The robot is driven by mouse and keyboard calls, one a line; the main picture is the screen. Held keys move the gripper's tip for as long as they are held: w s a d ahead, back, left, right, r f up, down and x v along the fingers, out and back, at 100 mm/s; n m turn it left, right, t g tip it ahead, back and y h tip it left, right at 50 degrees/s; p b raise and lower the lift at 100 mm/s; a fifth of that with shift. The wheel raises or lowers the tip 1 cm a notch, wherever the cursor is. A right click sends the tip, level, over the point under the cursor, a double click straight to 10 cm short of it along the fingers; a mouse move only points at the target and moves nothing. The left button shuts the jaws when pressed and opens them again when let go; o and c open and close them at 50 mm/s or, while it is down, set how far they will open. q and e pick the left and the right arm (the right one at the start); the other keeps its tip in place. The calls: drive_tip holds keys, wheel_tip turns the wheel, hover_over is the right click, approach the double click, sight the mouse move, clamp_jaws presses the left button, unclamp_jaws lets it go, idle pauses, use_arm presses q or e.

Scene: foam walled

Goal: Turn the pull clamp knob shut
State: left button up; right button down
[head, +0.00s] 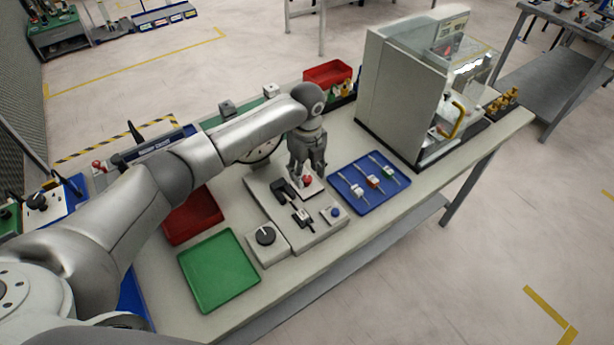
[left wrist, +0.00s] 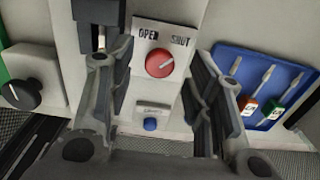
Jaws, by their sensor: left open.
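The red pull clamp knob (left wrist: 160,63) sits on a white plate (left wrist: 148,38) lettered OPEN at left and SHUT at right. A pale mark on the knob slants toward the upper right, the SHUT side. In the head view the knob (head: 307,181) shows just below my left gripper (head: 308,172). That gripper points down and is open. In the left wrist view its fingers stand left and right of the knob, with gaps on both sides. Whether the fingertips reach down to knob height is hard to tell. My right gripper is not in view.
A black clamp (head: 296,203) stands beside the plate, near a blue button (head: 335,212) and a black knob (head: 265,236). A blue tray (head: 379,200) with small tools lies at right. Green (head: 220,250) and red (head: 182,222) trays lie at left. A grey machine (head: 395,95) stands behind.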

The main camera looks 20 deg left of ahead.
sight(307, 178)
use_arm(q)
wheel_tip(307, 178, up, 9)
drive_tip(key=shift+r, duration=0.2)
drive_tip(key=shift+f, duration=0.1)
idle(0.5)
